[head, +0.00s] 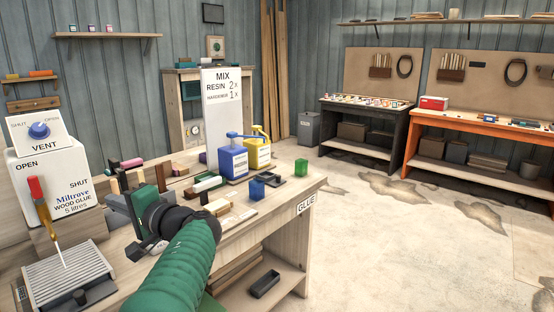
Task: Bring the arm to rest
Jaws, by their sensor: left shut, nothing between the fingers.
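My left arm (178,275), green with a black wrist, reaches in from the bottom over the wooden bench (254,223). My left gripper (136,222) is at the arm's far end, above the left part of the bench. It is shut and empty, and its wrist partly hides the fingers. My right gripper is not in view.
A white glue container (75,185) and a drip tray (68,272) stand left of the gripper. Several small pieces lie between.

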